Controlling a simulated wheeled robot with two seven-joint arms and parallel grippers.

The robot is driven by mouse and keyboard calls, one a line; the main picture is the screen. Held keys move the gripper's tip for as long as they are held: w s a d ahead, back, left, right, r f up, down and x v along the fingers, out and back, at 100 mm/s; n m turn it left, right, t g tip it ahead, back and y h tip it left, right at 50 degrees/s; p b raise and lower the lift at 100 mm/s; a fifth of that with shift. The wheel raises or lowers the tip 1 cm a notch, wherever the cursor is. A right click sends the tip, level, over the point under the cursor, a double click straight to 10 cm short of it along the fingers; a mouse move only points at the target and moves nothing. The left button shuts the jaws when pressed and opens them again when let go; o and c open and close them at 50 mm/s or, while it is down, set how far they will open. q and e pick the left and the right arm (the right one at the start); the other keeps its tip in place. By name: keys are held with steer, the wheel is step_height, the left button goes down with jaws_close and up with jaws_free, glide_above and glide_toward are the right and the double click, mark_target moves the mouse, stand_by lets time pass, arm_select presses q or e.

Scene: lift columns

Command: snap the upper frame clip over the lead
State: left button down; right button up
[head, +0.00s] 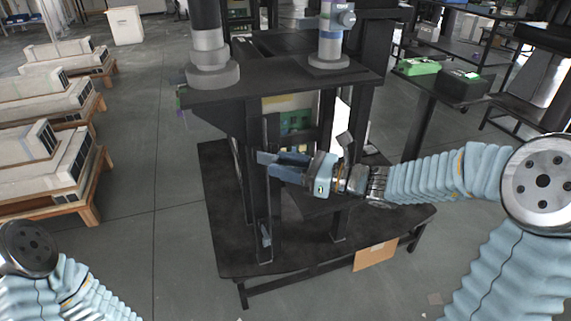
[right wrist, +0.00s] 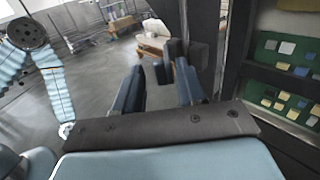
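My right gripper (head: 264,164) reaches in from the right at the black frame's front post (head: 272,205), about halfway up. In the right wrist view my right gripper (right wrist: 160,78) has its two blue fingers apart. A small dark-blue piece (right wrist: 162,72) shows between them near the tips. I cannot tell whether it is the upper clip or whether the fingers touch it. A small pale-blue piece (head: 266,235) sits low on the post; it may be another clip. I cannot make out the lead. My left arm shows at the lower left, but its gripper is not clearly seen.
The frame stands on a dark platform (head: 225,225) with a top shelf (head: 290,88) carrying two columns. A board with colored parts (right wrist: 285,85) is close on the right in the wrist view. Pallets with pale blocks (head: 40,165) stand left; the floor between is clear.

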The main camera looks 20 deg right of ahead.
mark_target(267, 157)
jaws_close()
steer(key=shift+w, duration=0.1)
stand_by(0.7)
steer(key=n+g+y+p, duration=0.1)
steer(key=g, duration=0.1)
steer(key=w+d+n+g+y+p, duration=0.1)
steer(key=g, duration=0.1)
steer(key=w+n+g+y+p, duration=0.1)
steer(key=n+p, duration=0.1)
steer(key=shift+w+d+g, duration=0.1)
steer(key=shift+d+g, duration=0.2)
steer(key=shift+g, duration=0.1)
steer(key=shift+w+d+n+g+y, duration=0.15)
steer(key=shift+w+n+g, duration=0.15)
steer(key=shift+n+g, duration=0.4)
steer(key=shift+w+n+g+y, duration=0.15)
steer(key=shift+w+n+g, duration=0.2)
steer(key=shift+g, duration=0.55)
